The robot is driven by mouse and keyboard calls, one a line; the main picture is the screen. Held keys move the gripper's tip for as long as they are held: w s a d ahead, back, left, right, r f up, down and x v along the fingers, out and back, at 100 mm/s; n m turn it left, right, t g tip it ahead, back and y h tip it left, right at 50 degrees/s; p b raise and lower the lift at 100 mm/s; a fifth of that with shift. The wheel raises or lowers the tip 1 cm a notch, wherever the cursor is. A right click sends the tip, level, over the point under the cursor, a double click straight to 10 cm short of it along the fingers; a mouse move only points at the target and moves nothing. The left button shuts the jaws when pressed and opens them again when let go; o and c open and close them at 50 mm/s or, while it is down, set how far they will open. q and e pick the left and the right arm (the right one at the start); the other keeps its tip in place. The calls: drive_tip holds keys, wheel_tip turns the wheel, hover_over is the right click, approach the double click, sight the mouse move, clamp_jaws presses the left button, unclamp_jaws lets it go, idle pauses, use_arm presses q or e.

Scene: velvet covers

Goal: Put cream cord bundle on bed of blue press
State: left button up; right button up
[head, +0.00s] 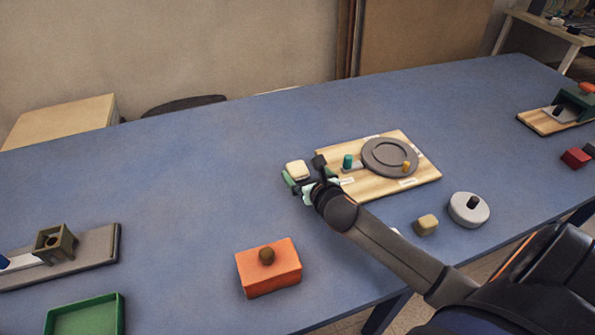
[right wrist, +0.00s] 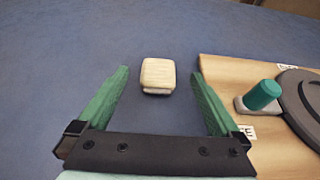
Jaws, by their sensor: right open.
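The cream cord bundle (head: 298,170) is a small, rounded pale block on the blue table, just left of a wooden board. It also shows in the right wrist view (right wrist: 158,72), ahead of and between the finger lines. My right gripper (head: 300,187), with green fingers, is open and empty beside the bundle; no contact shows. A device at the far left has a grey base (head: 92,258), an olive block (head: 54,244) and a blue part (head: 4,262) cut by the picture edge. I cannot tell for sure that it is the blue press. My left gripper is out of view.
The wooden board (head: 425,170) carries a grey disc (head: 390,155) and a teal peg (head: 347,161). The table's left middle is clear.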

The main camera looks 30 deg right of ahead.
sight(297, 167)
drive_tip(key=b+x, duration=0.1)
drive_tip(key=x, duration=0.3)
drive_tip(key=shift+w+f, duration=0.2)
drive_tip(key=shift+w, duration=0.05)
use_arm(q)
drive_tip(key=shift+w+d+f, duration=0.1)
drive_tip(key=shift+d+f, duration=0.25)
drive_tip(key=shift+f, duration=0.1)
